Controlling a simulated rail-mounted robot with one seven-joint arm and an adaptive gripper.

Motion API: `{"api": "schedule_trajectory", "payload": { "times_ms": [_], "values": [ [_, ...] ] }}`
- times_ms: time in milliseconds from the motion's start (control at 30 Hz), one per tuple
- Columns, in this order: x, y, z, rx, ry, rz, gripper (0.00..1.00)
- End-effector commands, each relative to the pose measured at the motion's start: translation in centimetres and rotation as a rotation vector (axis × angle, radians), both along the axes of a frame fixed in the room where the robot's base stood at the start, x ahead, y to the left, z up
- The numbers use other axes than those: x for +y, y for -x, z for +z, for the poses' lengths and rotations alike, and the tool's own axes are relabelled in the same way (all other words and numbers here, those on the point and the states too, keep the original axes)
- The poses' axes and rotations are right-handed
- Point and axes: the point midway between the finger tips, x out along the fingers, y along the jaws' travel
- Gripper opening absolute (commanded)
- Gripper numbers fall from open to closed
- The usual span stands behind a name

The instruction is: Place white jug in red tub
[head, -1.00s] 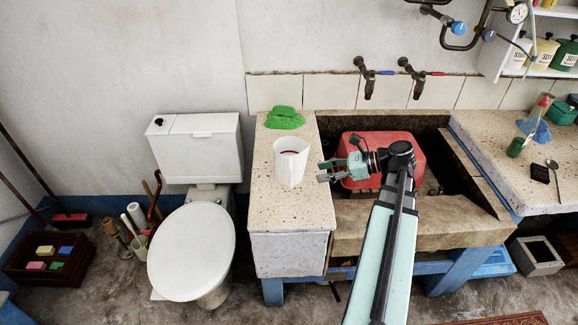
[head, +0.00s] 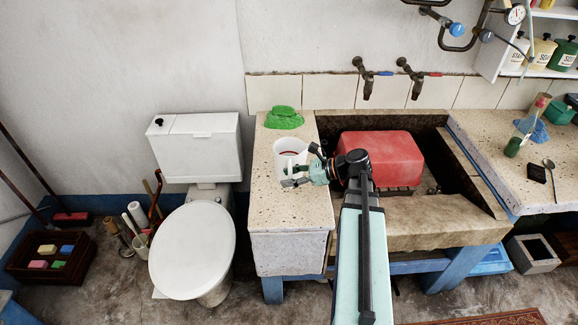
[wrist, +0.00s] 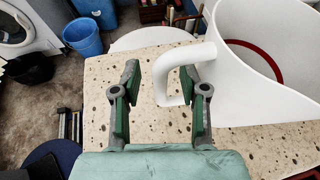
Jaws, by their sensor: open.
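The white jug (head: 291,150) stands upright on the speckled stone ledge left of the basin, with a reddish ring inside. In the wrist view the jug (wrist: 245,90) fills the right side, its handle (wrist: 161,85) pointing left. My gripper (head: 287,176) is at the jug's near side, low by the ledge. In the wrist view my gripper (wrist: 160,80) is open, and the handle's outer bar shows in the gap between its fingers, not clasped. The red tub (head: 381,157) sits in the stone basin right of my gripper, showing a smooth red top; I cannot see an opening.
A green cloth (head: 284,118) lies behind the jug on the ledge (head: 280,219). Two taps (head: 366,85) hang above the basin. A toilet (head: 192,245) stands left of the ledge. The right counter (head: 490,140) holds a bottle, blue cloth and spoon.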

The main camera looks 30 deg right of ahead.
Motion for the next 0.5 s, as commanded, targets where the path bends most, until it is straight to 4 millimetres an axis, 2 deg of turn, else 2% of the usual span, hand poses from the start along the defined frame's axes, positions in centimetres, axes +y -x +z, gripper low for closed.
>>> {"api": "schedule_trajectory", "payload": {
  "times_ms": [233, 267, 300, 367, 500],
  "values": [
    [0.14, -0.09, -0.10, 0.000, 0.000, 0.000, 0.43],
    [0.14, -0.09, -0.10, 0.000, 0.000, 0.000, 0.36],
    [0.13, -0.09, -0.10, 0.000, 0.000, 0.000, 0.22],
    [0.13, -0.09, -0.10, 0.000, 0.000, 0.000, 0.01],
    [0.13, -0.09, -0.10, 0.000, 0.000, 0.000, 0.00]
  ]
}}
